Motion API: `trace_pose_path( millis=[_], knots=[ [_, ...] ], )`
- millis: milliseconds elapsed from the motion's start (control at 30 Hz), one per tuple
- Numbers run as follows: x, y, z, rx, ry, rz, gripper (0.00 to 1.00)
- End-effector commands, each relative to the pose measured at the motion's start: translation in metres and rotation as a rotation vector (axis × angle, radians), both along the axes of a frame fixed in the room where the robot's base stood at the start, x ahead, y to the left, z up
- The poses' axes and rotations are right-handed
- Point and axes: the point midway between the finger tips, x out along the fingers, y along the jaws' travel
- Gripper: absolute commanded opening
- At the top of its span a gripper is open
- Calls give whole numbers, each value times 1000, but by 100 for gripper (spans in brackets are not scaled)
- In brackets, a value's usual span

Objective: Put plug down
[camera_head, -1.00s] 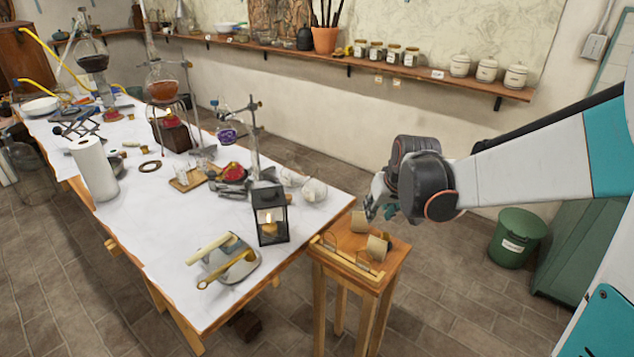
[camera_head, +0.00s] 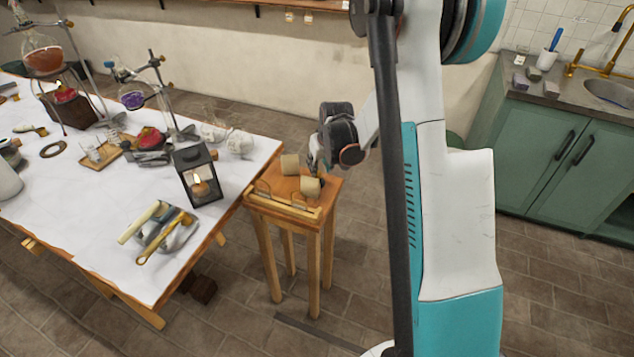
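Two beige, cork-like cylinders, which may be plugs, are on the small wooden stand (camera_head: 262,205) right of the long table. One cylinder (camera_head: 290,164) is at the back of its top, and the other cylinder (camera_head: 310,187) is nearer the front right. My gripper (camera_head: 313,166) is low over the back right of the stand, just right of the back cylinder. Its fingers are small, dark and partly hidden by the wrist. I cannot tell whether they hold anything or touch the stand.
A wooden rail and wire loops line the stand's front edge. A black lantern (camera_head: 199,176) stands left of it on the white-topped table (camera_head: 90,255), with a tray of tools (camera_head: 160,232). Green cabinets (camera_head: 545,150) are at the right. My arm blocks the middle right.

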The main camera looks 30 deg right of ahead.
Motion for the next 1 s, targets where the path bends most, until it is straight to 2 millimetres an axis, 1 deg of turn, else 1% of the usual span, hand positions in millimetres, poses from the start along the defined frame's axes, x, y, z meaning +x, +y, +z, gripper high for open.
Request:
trace_pose_path(
  millis=[33, 267, 367, 500, 600, 833, 867, 900, 1000],
  knots=[
    [2, 0, -5, 0, 0, 0, 31],
    [6, 0, -15, 0, 0, 0, 31],
    [10, -1, -26, 0, 0, 1, 31],
    [19, -2, -47, 0, 0, 1, 31],
    [23, -3, -57, 0, 0, 1, 31],
    [24, -3, -58, 0, 0, 1, 31],
    [24, -3, -58, 0, 0, 1, 29],
    [24, -3, -58, 0, 0, 1, 20],
    [24, -3, -58, 0, 0, 1, 0]
  ],
)
